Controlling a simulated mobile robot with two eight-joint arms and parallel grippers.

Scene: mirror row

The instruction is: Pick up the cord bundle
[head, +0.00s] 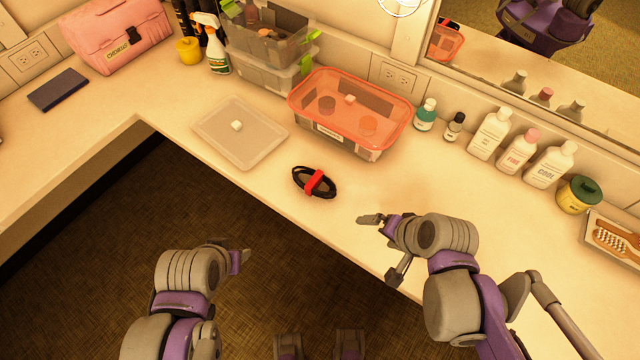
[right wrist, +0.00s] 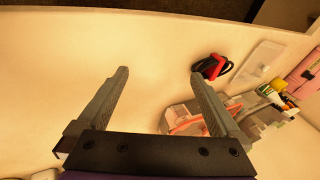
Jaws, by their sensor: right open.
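The cord bundle (head: 302,180) is a black coil bound with a red strap, lying flat on the counter near its front edge. It also shows in the right wrist view (right wrist: 226,68), past the tip of one finger. My right gripper (head: 378,220) is open and empty over the counter, to the right of the bundle and apart from it.
Behind the bundle are a red-lidded clear bin (head: 345,100) and a flat translucent lid (head: 240,132). Bottles (head: 490,132) line the back right below the mirror (head: 540,60). A pink case (head: 115,35) stands at the far left. The counter around the bundle is clear.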

